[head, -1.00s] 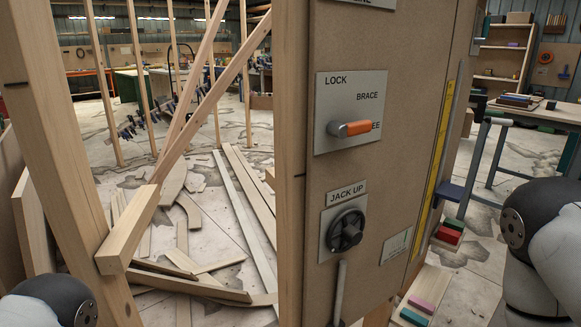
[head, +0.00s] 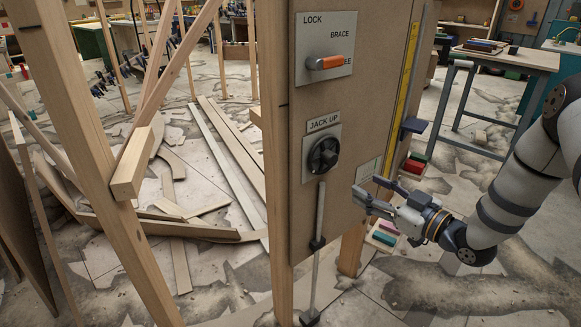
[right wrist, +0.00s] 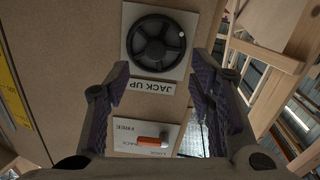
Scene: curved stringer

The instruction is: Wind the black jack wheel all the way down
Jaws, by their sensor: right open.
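The black jack wheel (head: 324,155) sits on a metal plate below the JACK UP label (head: 324,123) on the brown panel (head: 350,110). A grey jack rod (head: 318,215) runs down from below it to a dark foot (head: 309,317) near the floor. My right gripper (head: 368,188) is open and empty, to the right of the wheel and a little lower, apart from it. In the right wrist view the wheel (right wrist: 156,43) shows upside down beyond and between the spread fingers (right wrist: 162,110), with a small pale knob on its rim. My left gripper is out of view.
Above the wheel is the LOCK plate (head: 340,42) with an orange-tipped lever (head: 325,62). Wooden posts (head: 110,170) stand left of the panel. Colored blocks (head: 384,235) lie on a board behind my right gripper. A workbench (head: 500,60) stands farther right.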

